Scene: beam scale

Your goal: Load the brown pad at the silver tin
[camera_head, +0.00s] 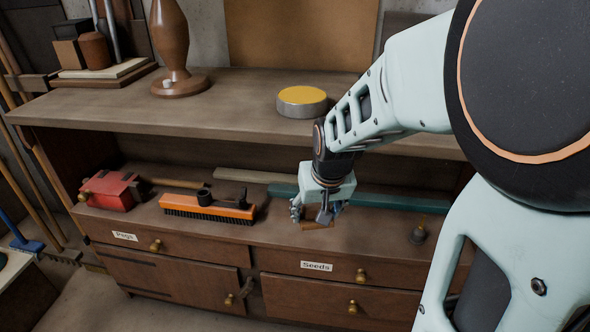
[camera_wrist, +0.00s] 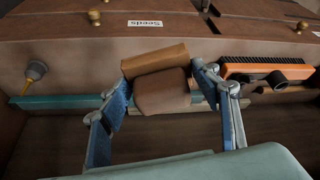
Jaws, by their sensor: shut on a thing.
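The silver tin (camera_head: 302,106) with a yellow top stands on the upper shelf in the head view, behind and above my gripper (camera_head: 322,215). My gripper is over the lower counter, pointing down. Its two blue fingers (camera_wrist: 163,78) are shut on a brown block (camera_wrist: 161,90), which I take to be the brown pad. The block has a lighter brown face (camera_wrist: 155,57) along one edge. In the head view only a small brown part (camera_head: 316,226) shows under the fingers. The tin is not in the wrist view.
An orange brush (camera_head: 207,209) and a red box (camera_head: 109,190) lie left on the lower counter. A teal bar (camera_head: 392,201) runs behind my gripper. A small dark knobbed piece (camera_head: 418,234) stands right. The upper shelf (camera_head: 240,105) overhangs the counter; a brown turned stand (camera_head: 172,50) is on it.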

